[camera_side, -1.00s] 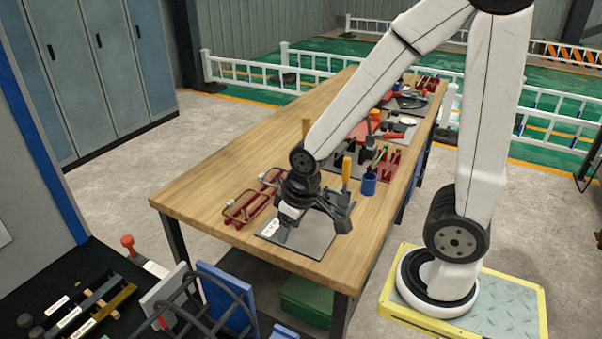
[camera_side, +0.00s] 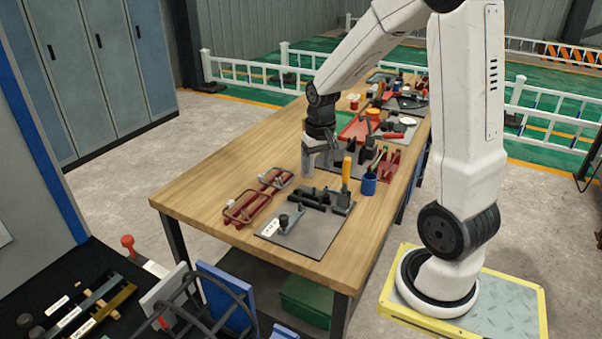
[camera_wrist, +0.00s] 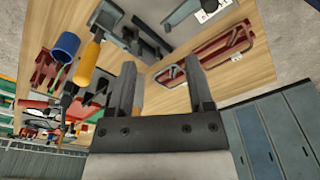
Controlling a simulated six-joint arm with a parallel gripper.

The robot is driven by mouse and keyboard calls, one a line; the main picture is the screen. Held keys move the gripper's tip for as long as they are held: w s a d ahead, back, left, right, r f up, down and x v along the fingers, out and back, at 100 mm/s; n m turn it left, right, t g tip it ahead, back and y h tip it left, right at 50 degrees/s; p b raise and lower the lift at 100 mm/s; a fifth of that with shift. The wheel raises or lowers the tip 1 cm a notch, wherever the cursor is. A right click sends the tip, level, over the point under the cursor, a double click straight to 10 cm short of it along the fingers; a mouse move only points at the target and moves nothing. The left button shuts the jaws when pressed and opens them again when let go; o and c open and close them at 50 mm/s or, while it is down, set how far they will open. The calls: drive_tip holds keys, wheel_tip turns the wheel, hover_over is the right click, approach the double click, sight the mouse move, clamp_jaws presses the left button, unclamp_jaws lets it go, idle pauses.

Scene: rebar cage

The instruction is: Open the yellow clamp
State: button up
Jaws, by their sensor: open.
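The yellow clamp handle (camera_side: 346,168) stands upright at the back right of the near grey plate (camera_side: 292,243), beside a dark fixture (camera_side: 320,197). In the wrist view the yellow handle (camera_wrist: 88,62) is left of my fingers, and a dark clamp body lies beyond it. I cannot tell whether its clamping arm is raised. My gripper (camera_side: 309,168) points down, open and empty, behind the near plate and left of the handle in the side view. Its two fingers (camera_wrist: 161,80) are spread apart in the wrist view. A sliver of another orange-yellow part (camera_wrist: 138,98) shows behind the left finger.
A blue cup (camera_side: 369,184) with tools stands to the right. More plates, a red tray (camera_side: 357,128) and fixtures crowd the table's far part. The table's left side (camera_side: 215,175) is clear.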

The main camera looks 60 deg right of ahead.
sight(347, 164)
drive_tip(key=s+d+m, duration=0.1)
drive_tip(key=d, duration=0.2)
drive_tip(key=s+d+r+m, duration=0.1)
drive_tip(key=d, duration=0.3)
drive_tip(key=s+d+r+m, duration=0.1)
drive_tip(key=d+m, duration=0.1)
drive_tip(key=d, duration=0.1)
drive_tip(key=shift+s+d+r+g, duration=0.25)
drive_tip(key=shift+s+d+g, duration=0.15)
drive_tip(key=shift+f, duration=0.1)
drive_tip(key=shift+f, duration=3.8)
clamp_jaws()
